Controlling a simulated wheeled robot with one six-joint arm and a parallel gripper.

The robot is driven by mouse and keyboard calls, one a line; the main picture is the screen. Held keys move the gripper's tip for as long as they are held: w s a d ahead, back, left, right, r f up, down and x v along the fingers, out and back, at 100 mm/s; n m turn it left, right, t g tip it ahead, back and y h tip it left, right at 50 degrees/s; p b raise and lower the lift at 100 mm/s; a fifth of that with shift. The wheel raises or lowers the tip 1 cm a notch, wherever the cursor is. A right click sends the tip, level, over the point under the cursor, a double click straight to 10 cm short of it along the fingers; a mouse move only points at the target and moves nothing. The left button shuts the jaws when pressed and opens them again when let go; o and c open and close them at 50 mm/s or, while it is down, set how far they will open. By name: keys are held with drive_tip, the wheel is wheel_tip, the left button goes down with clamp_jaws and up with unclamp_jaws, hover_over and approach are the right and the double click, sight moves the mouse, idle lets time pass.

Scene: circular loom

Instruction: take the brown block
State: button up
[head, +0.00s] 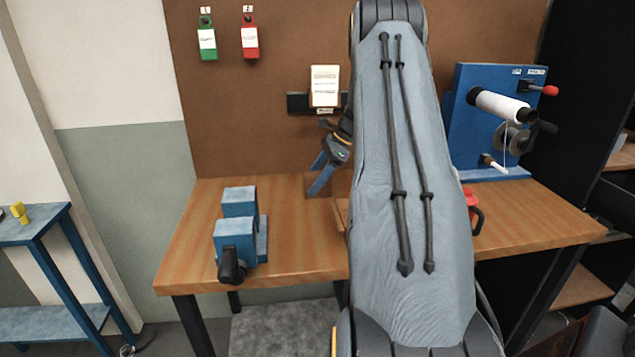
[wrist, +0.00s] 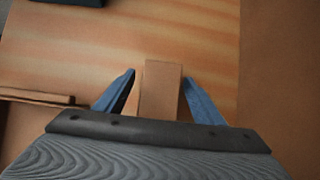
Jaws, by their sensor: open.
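The brown block (wrist: 161,90) is a plain upright-looking rectangular piece on the wooden table top (wrist: 60,55) in the wrist view. My gripper (wrist: 159,77) is open, with one blue finger on each side of the block. A gap shows between the block and each finger, a little wider on the left. The block's near end is hidden by the dark edge of my gripper.
A blue clamp-like fixture (head: 238,222) stands on the table's left part. A blue winder with a white spool (head: 500,104) stands at the right. A brown board (wrist: 30,97) edge shows left of my gripper. The brown back panel (head: 270,130) rises behind.

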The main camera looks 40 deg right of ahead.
drive_tip(key=shift+x, duration=1.05)
drive_tip(key=c, duration=1.5)
drive_tip(key=shift+r, duration=0.1)
wheel_tip(320, 180, up, 10)
drive_tip(key=b, duration=0.2)
drive_tip(key=shift+b, duration=0.3)
